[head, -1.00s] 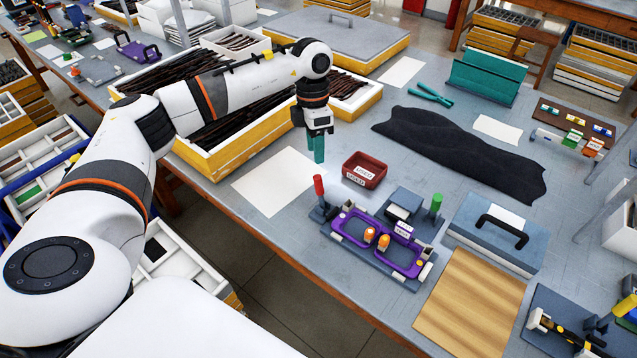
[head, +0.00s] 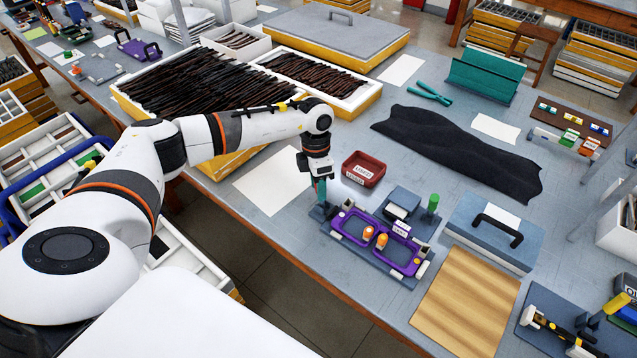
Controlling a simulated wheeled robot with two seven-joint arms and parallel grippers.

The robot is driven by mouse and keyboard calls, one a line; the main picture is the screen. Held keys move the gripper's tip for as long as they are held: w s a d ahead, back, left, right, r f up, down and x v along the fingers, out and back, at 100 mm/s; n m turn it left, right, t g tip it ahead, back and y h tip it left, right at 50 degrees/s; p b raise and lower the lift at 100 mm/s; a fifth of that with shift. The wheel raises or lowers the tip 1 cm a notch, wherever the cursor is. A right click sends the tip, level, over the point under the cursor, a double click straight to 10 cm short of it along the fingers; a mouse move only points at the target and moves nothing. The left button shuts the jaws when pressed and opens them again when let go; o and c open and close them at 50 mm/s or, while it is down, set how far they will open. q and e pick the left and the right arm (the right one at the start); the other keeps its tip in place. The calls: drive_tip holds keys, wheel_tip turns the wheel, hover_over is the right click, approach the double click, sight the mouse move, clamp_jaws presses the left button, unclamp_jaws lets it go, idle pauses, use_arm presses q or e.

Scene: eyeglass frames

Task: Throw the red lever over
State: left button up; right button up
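My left gripper (head: 320,192) points straight down at the left end of the eyeglass fixture, where the red lever stood. Its teal fingers cover the lever, so no red shows, and I cannot tell whether they are closed on it. The lever's dark base (head: 319,212) shows just below the fingers. The fixture (head: 371,262) carries a purple eyeglass frame (head: 402,267) with two orange-topped posts in the middle. A green-topped lever (head: 433,204) stands upright at the fixture's right back. My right gripper is out of view.
A red bin (head: 363,170) sits just behind the fixture. A blue case (head: 490,240) with a black handle and a wooden board (head: 466,301) lie to the right. Trays of dark frames (head: 215,80) stand at the back left. White paper (head: 270,186) lies flat left of the gripper.

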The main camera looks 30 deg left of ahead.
use_arm(q)
clamp_jaws()
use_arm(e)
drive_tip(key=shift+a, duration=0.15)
